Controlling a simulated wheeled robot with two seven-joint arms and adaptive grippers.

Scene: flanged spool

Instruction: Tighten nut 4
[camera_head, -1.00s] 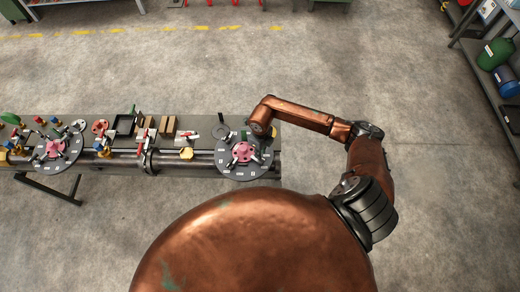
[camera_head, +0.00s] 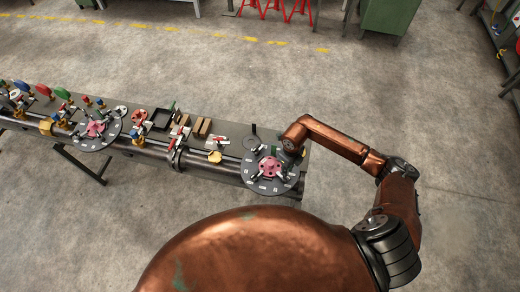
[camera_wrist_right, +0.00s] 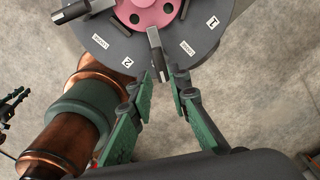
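The dark grey flange disc (camera_head: 258,184) with a pink hub (camera_head: 270,167) stands at the right end of the bench in the head view. In the right wrist view the disc (camera_wrist_right: 193,50) shows labels 1, 2 and "LOOSE", and several grey bars around the pink hub (camera_wrist_right: 143,12). I cannot make out a label 4. My right gripper (camera_wrist_right: 159,76) is open, its green-padded fingers either side of the outer end of one grey bar (camera_wrist_right: 156,45), between labels 1 and 2. Whether they touch it is unclear. My left gripper is not in view.
A second disc with a pink hub (camera_head: 96,129) sits on the bench's left part. A green cabinet (camera_head: 394,14) and red stands (camera_head: 297,9) are at the back. Floor around is clear.

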